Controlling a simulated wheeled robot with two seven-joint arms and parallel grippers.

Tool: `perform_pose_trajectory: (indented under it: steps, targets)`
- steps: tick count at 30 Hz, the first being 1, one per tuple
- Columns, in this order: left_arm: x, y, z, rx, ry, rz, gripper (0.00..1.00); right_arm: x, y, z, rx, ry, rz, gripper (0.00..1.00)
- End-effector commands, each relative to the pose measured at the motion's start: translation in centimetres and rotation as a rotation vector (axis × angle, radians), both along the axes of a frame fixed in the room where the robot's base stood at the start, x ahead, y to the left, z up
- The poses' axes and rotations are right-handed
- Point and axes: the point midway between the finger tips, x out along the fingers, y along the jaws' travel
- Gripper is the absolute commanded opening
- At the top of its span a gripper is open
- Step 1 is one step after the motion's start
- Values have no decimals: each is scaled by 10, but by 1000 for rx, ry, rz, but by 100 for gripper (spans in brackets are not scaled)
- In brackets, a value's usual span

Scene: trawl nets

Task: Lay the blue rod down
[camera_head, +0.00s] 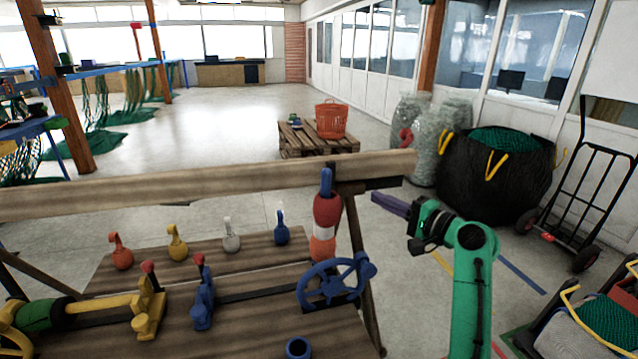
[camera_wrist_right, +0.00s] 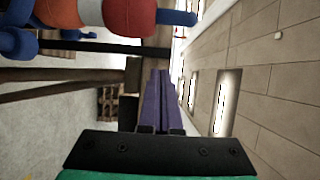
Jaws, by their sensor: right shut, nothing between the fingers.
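The blue rod (camera_head: 326,182) stands nearly upright at the right end of the wooden bench, with red, white and orange sleeves around it. Its lower end is by a blue handwheel (camera_head: 330,284). A blue cradle-like stand (camera_head: 203,302) with a red knob is left of it. In the right wrist view the rod's blue end (camera_wrist_right: 177,18) shows at the top, beyond the sleeves. My right gripper (camera_head: 376,197) is shut and empty, to the right of the rod and apart from it. Its purple fingers (camera_wrist_right: 158,75) lie together in the wrist view. My left gripper is not in view.
A yellow rod (camera_head: 103,303) with a green sleeve lies into a yellow stand (camera_head: 150,312) at left. Several coloured hooked weights, including a blue one (camera_head: 282,230), stand on the bench. A wooden beam (camera_head: 200,186) crosses behind. Floor right of the bench is mostly free.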

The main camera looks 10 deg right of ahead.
Motion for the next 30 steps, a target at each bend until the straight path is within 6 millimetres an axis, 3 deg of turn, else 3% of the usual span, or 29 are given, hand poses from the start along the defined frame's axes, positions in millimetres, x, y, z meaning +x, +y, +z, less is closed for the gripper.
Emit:
perform_pose_trajectory:
  steps: [4,12,17,23,30]
  targets:
    - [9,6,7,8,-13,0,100,9,5,3,3,-2,1,0]
    - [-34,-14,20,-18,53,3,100,57,32,3,2,0,1,0]
    - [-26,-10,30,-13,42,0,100,88,49,2,1,0,1,0]
    - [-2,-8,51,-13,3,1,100,79,80,1,1,0,0,0]
    - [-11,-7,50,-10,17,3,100,77,87,-2,-2,-1,-2,0]
